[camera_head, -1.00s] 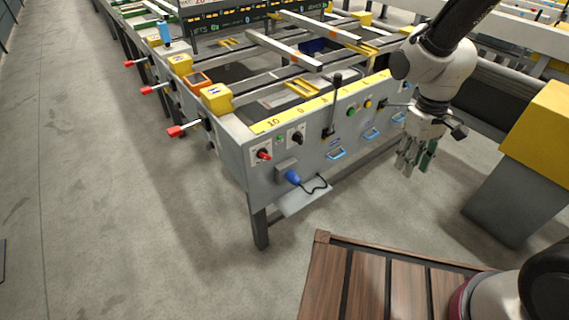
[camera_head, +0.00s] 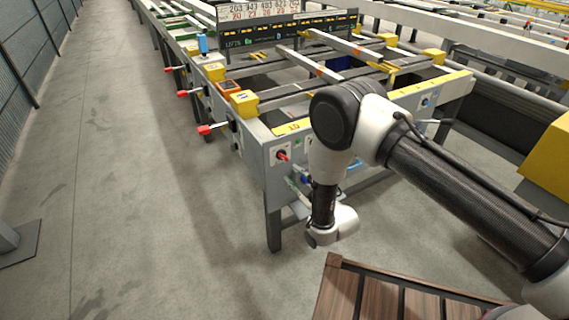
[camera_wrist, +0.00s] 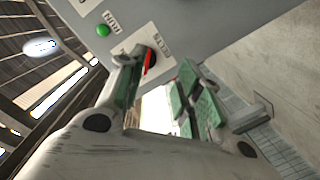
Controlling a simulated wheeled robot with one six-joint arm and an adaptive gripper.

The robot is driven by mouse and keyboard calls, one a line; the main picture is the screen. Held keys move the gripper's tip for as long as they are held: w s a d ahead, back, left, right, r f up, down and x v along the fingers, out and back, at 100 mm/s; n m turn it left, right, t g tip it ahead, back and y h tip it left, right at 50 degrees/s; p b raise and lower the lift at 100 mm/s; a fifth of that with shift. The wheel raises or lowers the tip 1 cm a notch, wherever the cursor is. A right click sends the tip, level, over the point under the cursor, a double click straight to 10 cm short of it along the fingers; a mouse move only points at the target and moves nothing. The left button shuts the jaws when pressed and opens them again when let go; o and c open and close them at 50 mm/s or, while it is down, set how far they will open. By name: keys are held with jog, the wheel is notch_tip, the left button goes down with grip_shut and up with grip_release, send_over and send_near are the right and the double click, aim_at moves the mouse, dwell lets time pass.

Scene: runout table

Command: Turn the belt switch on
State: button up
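The red switch knob (camera_wrist: 150,62) sits on a white labelled plate on the grey panel in the wrist view. It also shows in the head view as a red knob (camera_head: 283,156) at the left end of the table's front panel. My gripper (camera_wrist: 160,76) is open, its green-padded fingers spread below the knob in the wrist view, with the knob near the left finger's tip. I cannot tell whether a finger touches it. In the head view my arm hides most of the gripper and much of the panel.
A green lamp (camera_wrist: 103,30) sits beside the knob, near a RUN label. Red-handled levers (camera_head: 206,130) stick out from the table's left side. A slatted wooden top (camera_head: 335,290) is in front. Grey floor (camera_head: 150,220) to the left is clear.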

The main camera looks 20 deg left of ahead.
aim_at(285, 159)
jog(key=shift+n+t+y, duration=0.3)
jog(key=shift+t, duration=0.1)
jog(key=w+a, duration=0.1)
jog(key=a, duration=0.1)
jog(key=w+a+r, duration=0.1)
jog(key=w+a, duration=0.1)
jog(key=w+a+r, duration=0.1)
jog(key=w+a, duration=0.1)
jog(key=shift+w+r, duration=0.1)
jog(key=shift+c, duration=0.4)
grip_shut()
